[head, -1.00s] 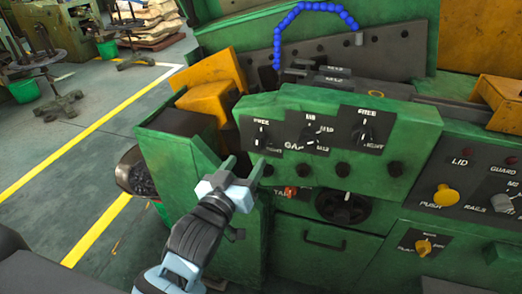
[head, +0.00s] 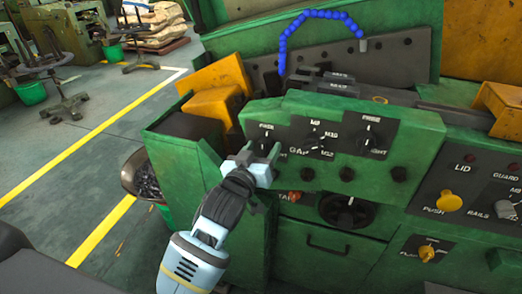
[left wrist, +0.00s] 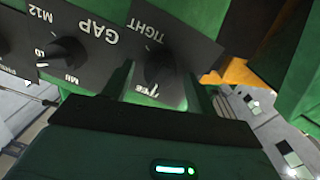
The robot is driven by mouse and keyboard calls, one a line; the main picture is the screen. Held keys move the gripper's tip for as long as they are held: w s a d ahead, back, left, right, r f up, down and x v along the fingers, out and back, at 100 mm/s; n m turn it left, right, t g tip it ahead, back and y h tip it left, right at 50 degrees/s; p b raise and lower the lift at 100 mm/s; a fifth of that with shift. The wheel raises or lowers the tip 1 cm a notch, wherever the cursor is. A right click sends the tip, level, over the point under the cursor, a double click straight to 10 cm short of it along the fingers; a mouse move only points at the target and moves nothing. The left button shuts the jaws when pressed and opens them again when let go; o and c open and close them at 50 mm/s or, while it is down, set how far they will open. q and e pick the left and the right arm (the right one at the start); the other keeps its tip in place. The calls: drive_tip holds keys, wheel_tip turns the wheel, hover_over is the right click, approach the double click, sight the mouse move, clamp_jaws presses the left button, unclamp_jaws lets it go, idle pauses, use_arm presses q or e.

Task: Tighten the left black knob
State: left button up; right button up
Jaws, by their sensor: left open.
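The left black knob (head: 268,139) is on a black plate at the left end of the green control panel (head: 405,150). It is partly hidden in the head view by my left gripper (head: 262,152). My right gripper is not in view.
A middle knob (head: 318,143) and a right knob (head: 371,139) sit on the same panel. Several dark round buttons line its lower edge. Below are a handwheel (head: 347,211) and a red-orange knob (head: 295,196).

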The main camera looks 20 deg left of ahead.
use_arm(q)
drive_tip(key=c, duration=1)
